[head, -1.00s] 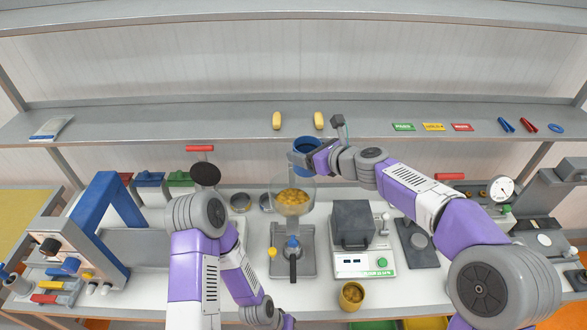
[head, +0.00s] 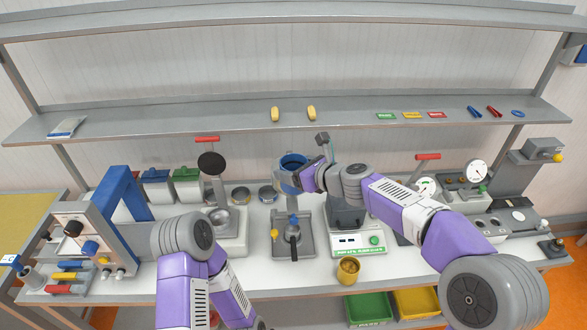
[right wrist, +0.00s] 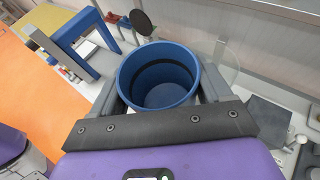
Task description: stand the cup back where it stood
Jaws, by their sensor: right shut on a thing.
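The blue cup (head: 293,160) is held up above the middle of the bench, below the front edge of the shelf. In the right wrist view the cup (right wrist: 135,72) shows from above, its round mouth open and its inside looking empty. My right gripper (head: 301,176) is shut on the cup, with one grey finger on each side of its wall. The spot under the cup is partly hidden by the cup and my right arm.
A grey machine (head: 292,240) stands under the cup, with a scale (head: 358,243) to its right. A blue-framed press (head: 118,205) is at left. The shelf (head: 240,122) runs behind.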

